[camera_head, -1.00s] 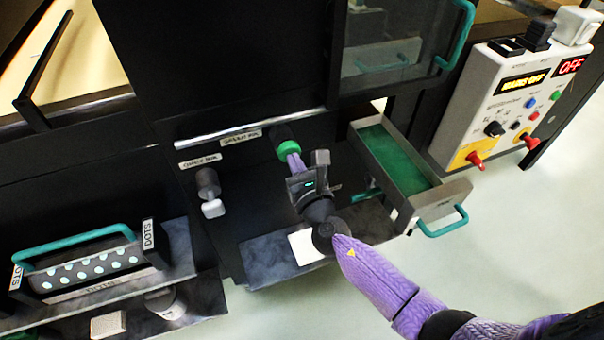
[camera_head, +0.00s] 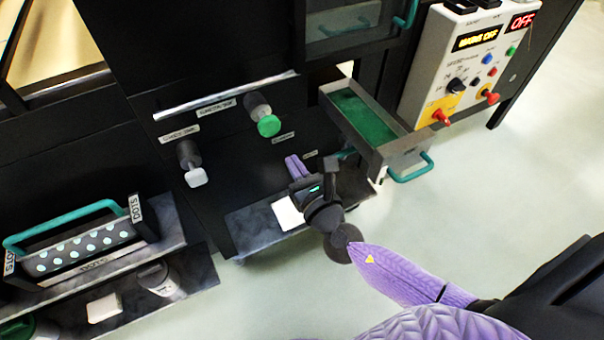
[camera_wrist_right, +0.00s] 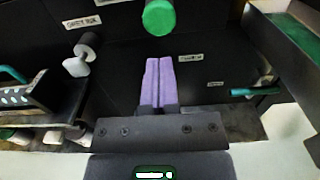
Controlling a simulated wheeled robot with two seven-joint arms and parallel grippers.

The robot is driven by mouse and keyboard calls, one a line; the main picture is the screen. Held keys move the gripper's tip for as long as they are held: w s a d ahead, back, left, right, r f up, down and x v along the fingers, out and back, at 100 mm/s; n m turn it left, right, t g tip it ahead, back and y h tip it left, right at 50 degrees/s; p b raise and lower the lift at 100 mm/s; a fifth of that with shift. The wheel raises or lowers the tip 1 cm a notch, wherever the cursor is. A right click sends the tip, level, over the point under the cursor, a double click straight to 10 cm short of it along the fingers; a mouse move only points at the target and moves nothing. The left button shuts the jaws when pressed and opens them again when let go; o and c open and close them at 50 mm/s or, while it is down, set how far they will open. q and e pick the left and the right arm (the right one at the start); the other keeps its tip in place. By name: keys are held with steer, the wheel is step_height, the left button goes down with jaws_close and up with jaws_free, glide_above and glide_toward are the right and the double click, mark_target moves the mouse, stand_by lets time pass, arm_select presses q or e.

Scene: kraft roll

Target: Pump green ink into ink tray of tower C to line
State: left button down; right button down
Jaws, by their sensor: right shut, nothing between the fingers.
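The ink tray (camera_head: 390,152) is pulled out from the dark tower and holds green ink (camera_head: 362,116). It also shows at the upper right of the right wrist view (camera_wrist_right: 285,70). A pump with a round green knob (camera_head: 268,126) stands out from the tower face, left of the tray. The green knob (camera_wrist_right: 159,17) is at the top of the right wrist view. My right gripper (camera_head: 296,167) is shut and empty, below the green knob and apart from it. Its purple fingers (camera_wrist_right: 157,80) lie together in the wrist view. My left gripper is not in view.
A second pump with a white knob (camera_head: 196,177) is left of the green one. A dotted roller with a teal handle (camera_head: 75,222) is at the lower left. A control panel (camera_head: 470,60) reading OFF stands at the upper right. The pale floor (camera_head: 440,215) is clear.

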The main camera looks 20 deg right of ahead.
steer(key=shift+s, duration=1.25)
steer(key=shift+f, duration=0.15)
steer(key=s+d+f+m+g+h, duration=0.1)
steer(key=s+d+f+m+g, duration=0.15)
steer(key=f+m, duration=0.4)
steer(key=s+d+f+m+g+h, duration=0.1)
steer(key=s+d+f+m+g, duration=0.2)
steer(key=f, duration=0.6)
steer(key=s+d+f+m+g, duration=0.2)
steer(key=s+f+m+g, duration=0.5)
steer(key=s+f+m, duration=0.45)
steer(key=s+a+f+m+g, duration=0.1)
steer(key=s+f+m+g, duration=0.1)
steer(key=s+m, duration=0.4)
steer(key=s+a+f+m+g, duration=0.1)
steer(key=s+f+m+g, duration=0.2)
steer(key=s, duration=1.3)
steer(key=m+g, duration=0.1)
steer(key=m, duration=0.2)
steer(key=shift+s+f+m+y, duration=0.3)
steer(key=shift+m+y, duration=0.1)
